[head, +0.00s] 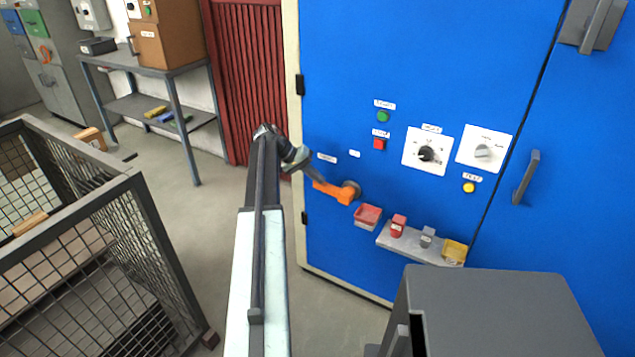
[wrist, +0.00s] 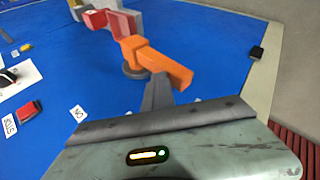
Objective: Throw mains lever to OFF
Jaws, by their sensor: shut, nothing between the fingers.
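The mains lever (head: 334,191) is an orange handle on a round grey pivot, low on the left of the blue cabinet front. It points left from the pivot, close to level. In the wrist view the orange lever (wrist: 158,62) stands just beyond my fingers. My gripper (head: 317,177) is shut and empty, with its fingertips at the lever's free end. In the wrist view the gripper (wrist: 158,92) tips overlap the lever's end; I cannot tell whether they touch it.
A red bin (head: 367,213) and a grey shelf (head: 400,240) with small parts project right of the lever. A dark grey box-shaped body (head: 490,305) stands in front. A mesh cage (head: 90,240) stands at left. Knobs and buttons sit above the shelf.

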